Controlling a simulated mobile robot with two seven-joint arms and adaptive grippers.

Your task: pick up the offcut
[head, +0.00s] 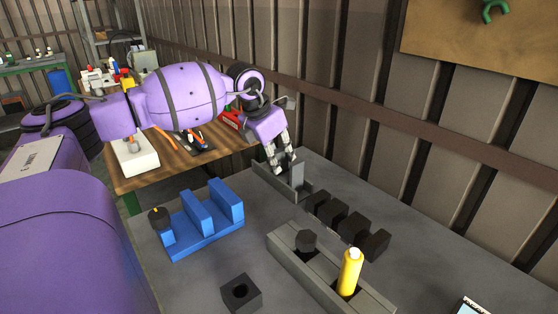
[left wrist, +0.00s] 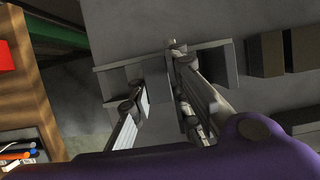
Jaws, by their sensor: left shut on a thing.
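The offcut appears to be a plain grey block (head: 298,175) standing upright at a low grey angled holder (head: 268,177) on the far edge of the grey table. My left gripper (head: 283,166) reaches down over it, fingers on the block. In the left wrist view the grey block (left wrist: 157,78) sits between the two fingers of the left gripper (left wrist: 155,88), above the grey holder (left wrist: 109,84). Whether the block still touches the holder cannot be told. My right gripper is not in view.
A row of several black blocks (head: 345,225) stands just right of the holder. A grey rail (head: 296,270) holds a black knob and a yellow bottle (head: 349,271). A blue rack (head: 205,225) and a black socket block (head: 240,292) stand nearer. The ribbed wall is close behind.

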